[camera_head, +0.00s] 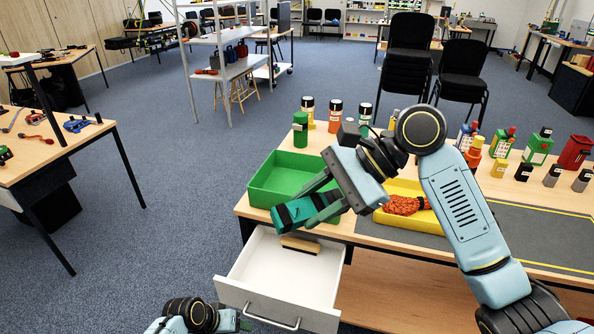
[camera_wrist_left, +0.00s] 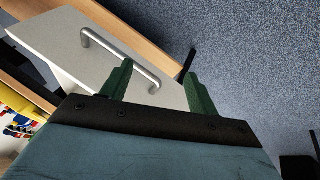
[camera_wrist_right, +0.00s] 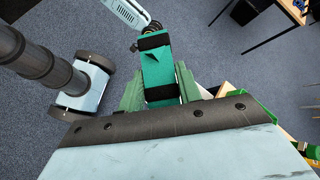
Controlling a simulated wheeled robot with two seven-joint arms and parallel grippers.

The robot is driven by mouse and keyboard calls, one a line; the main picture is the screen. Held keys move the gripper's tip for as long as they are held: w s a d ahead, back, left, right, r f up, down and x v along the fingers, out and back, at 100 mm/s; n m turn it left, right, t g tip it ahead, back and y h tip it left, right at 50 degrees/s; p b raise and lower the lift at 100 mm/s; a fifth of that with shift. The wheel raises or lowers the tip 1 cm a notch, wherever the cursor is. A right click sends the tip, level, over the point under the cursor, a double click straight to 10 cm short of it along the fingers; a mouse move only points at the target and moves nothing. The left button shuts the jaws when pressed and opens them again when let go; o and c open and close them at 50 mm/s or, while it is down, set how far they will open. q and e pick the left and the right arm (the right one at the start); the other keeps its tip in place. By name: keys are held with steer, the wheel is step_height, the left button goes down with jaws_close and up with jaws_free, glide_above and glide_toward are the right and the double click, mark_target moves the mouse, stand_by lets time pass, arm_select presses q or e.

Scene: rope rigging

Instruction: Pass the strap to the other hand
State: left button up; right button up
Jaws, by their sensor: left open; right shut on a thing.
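The strap (camera_head: 293,213) is a folded teal-green bundle with dark bands. My right gripper (camera_head: 312,207) is shut on it and holds it in the air above the open drawer, in front of the green tray. In the right wrist view the strap (camera_wrist_right: 157,68) sits between both fingers of the right gripper (camera_wrist_right: 160,88) and sticks out past their tips. My left gripper (camera_head: 243,322) is low at the bottom edge of the head view, apart from the strap and mostly cut off. In the left wrist view the left gripper (camera_wrist_left: 158,82) is open and empty, with the drawer handle (camera_wrist_left: 122,58) beyond.
The white drawer (camera_head: 262,283) stands open, with a brush-like item (camera_head: 300,245) inside. On the workbench are the green tray (camera_head: 262,185), a yellow tray (camera_head: 425,218) with orange rope (camera_head: 404,205), and several bottles behind. Open floor (camera_head: 165,225) lies left of the drawer.

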arm_select(q)
steer(key=w+d+r+m+h, duration=0.1)
steer(key=w+d+r+h, duration=0.2)
steer(key=r, duration=0.6)
steer(key=w+d+r+m, duration=0.1)
steer(key=w+d+r, duration=0.2)
steer(key=w+r, duration=0.5)
step_height(320, 180, up, 36)
steer(key=m+g+y, duration=0.3)
steer(key=m+y, duration=0.1)
steer(key=m, duration=0.7)
glide_above(284, 216)
steer(key=d, duration=0.3)
steer(key=shift+w+a+r, duration=0.1)
steer(key=shift+a+r, duration=0.05)
steer(key=s+r+t+y, duration=0.1)
steer(key=s+t+y, duration=0.3)
steer(key=y, duration=0.1)
steer(key=x, duration=0.7)
steer(key=a+x, duration=0.1)
steer(key=x, duration=0.3)
steer(key=shift+f, duration=0.3)
